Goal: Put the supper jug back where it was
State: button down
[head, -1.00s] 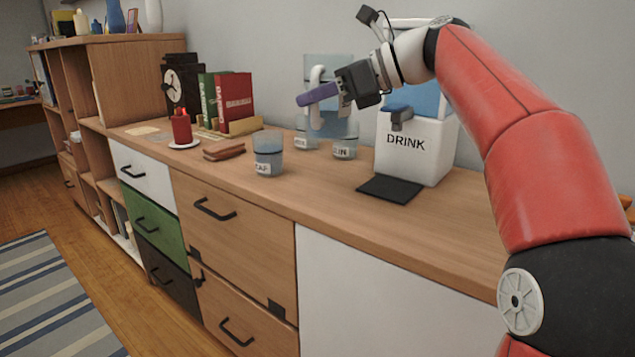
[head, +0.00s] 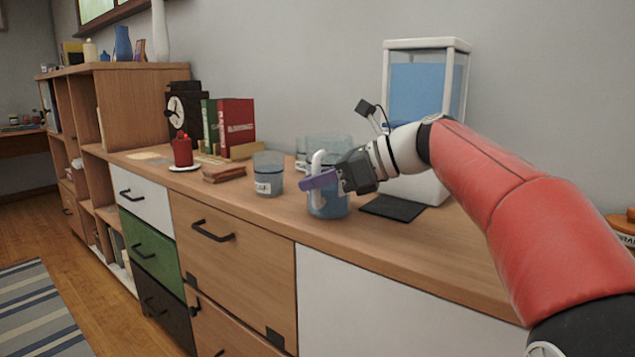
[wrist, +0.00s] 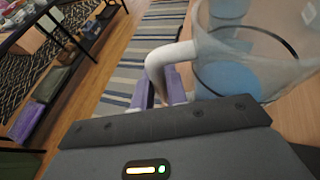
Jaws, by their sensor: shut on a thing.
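The jug (head: 328,204) is clear, with blue liquid in it and a white handle. In the head view it is upright over the wooden counter, just left of the black mat. I cannot tell whether its base touches the counter. My gripper (head: 322,181) has purple fingers and is shut on the jug's handle. In the wrist view the jug (wrist: 232,75) is at the upper right, cut off by the edge. Its handle runs down between the purple fingers (wrist: 160,88). Any label on the jug is hidden or not readable.
A labelled glass (head: 268,174) stands close left of the jug, with other glasses partly hidden behind it. A drink dispenser (head: 452,80) stands behind my arm, the black mat (head: 393,208) before it. A brown stack (head: 224,174) and a red candle (head: 182,151) stand further left.

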jog(key=c, duration=1.4)
grip_release()
jog(key=shift+f, duration=0.1)
jog(key=shift+d, duration=0.1)
jog(key=p+v, duration=0.2)
jog(key=v, duration=1)
jog(key=shift+w, duration=0.1)
